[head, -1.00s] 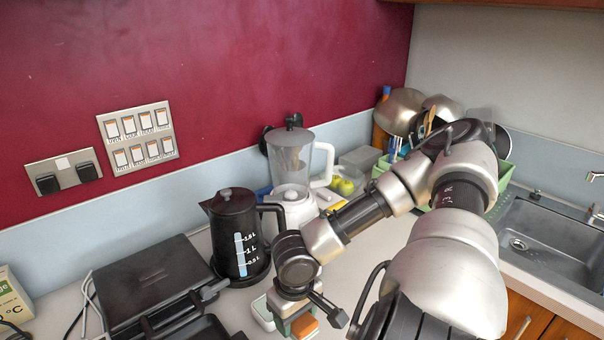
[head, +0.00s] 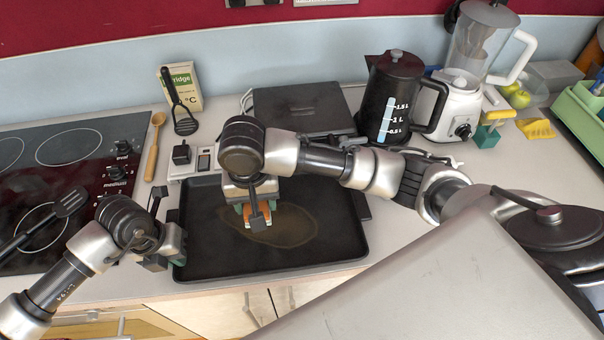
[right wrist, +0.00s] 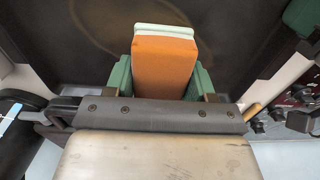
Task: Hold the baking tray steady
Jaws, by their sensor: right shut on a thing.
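The black baking tray (head: 340,240) lies on the counter near its front edge, with a brownish stain on its floor. My left gripper (head: 168,252) is at the tray's left edge, low beside the rim; its fingers are small and partly hidden, so I cannot tell whether they grip it. My right gripper (head: 256,212) points down over the left part of the tray, shut on an orange sponge (right wrist: 165,65) with a pale green layer. In the right wrist view, the sponge sits between the green fingers, over the tray. Whether it touches the tray is unclear.
A hob (head: 60,165) with a black spatula (head: 70,203) is at the left. A wooden spoon (head: 155,145) and a kitchen scale (head: 190,165) lie behind the tray. A black kettle (head: 392,90) and a blender (head: 470,75) stand back right. Cupboard doors lie below the front edge.

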